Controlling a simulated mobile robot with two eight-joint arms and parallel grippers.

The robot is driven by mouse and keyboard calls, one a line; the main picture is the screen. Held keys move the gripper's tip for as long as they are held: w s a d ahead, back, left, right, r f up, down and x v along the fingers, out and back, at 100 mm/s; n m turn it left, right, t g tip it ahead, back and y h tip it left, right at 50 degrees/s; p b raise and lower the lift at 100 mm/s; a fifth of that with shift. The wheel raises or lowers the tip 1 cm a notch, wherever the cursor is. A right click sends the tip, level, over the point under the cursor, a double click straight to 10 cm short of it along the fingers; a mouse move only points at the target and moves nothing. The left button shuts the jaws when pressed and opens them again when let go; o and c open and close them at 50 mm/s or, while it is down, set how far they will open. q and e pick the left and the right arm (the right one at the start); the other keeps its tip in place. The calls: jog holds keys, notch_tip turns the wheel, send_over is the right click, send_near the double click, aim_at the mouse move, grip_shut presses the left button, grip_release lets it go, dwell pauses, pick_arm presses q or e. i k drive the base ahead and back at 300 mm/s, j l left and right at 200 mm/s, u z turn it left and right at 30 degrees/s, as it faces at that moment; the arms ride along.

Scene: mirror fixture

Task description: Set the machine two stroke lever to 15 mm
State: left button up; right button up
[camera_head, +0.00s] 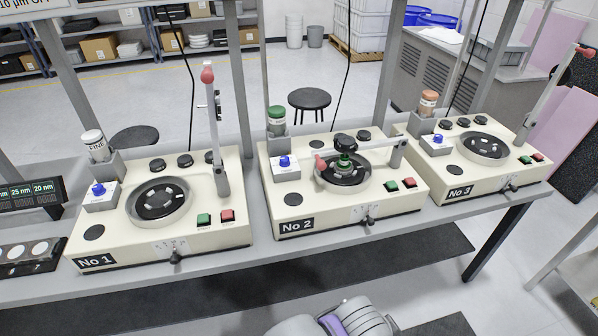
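Machine No 2 (300,212) is the cream polishing machine in the middle of the bench. Its small dark stroke lever (370,221) sticks out low on the front face, below a white scale plate (364,211). The scale marks are too small to read, so I cannot tell the lever's setting. The machine's red-tipped grey arm (365,151) lies down across the round dark plate, over a fixture with a green part (344,160). Green and red buttons (400,184) sit at the front right of its top. Neither of my grippers is in view.
Machine No 1 (125,250) stands at left and machine No 3 (490,190) at right, with their arms raised. A display (30,193) sits at far left. Stools (309,98) stand behind the bench. The floor in front has dark mats (260,275).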

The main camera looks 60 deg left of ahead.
aim_at(368, 219)
jog(key=u, duration=1.95)
